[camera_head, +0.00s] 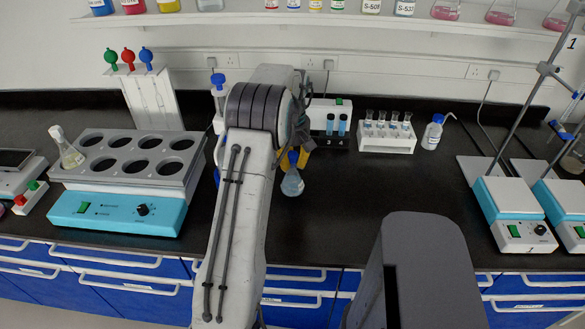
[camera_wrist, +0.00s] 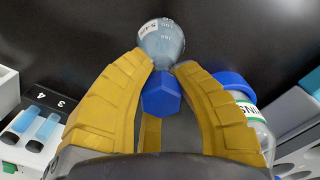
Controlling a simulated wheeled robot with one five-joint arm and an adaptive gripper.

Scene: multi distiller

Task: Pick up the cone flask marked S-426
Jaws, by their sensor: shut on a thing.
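A cone flask (camera_head: 292,184) with pale blue liquid and a blue stopper is at mid-bench in the head view. In the wrist view the flask (camera_wrist: 162,40) lies beyond my fingertips, with a white label whose writing is turned and hard to read. My gripper (camera_head: 304,160) has yellow fingers and is shut on the flask near its neck. In the wrist view my gripper (camera_wrist: 163,72) has a finger on each side of it, with the blue stopper (camera_wrist: 160,94) between them. I cannot tell whether the flask's base touches the bench.
A blue-capped bottle (camera_wrist: 262,125) stands close to the right finger. A tube holder with blue tubes (camera_head: 335,125), a white tube rack (camera_head: 386,134) and a wash bottle (camera_head: 432,132) stand behind. A multi-hole bath (camera_head: 122,205) with another flask (camera_head: 68,154) is left. Stirrers (camera_head: 513,215) are right.

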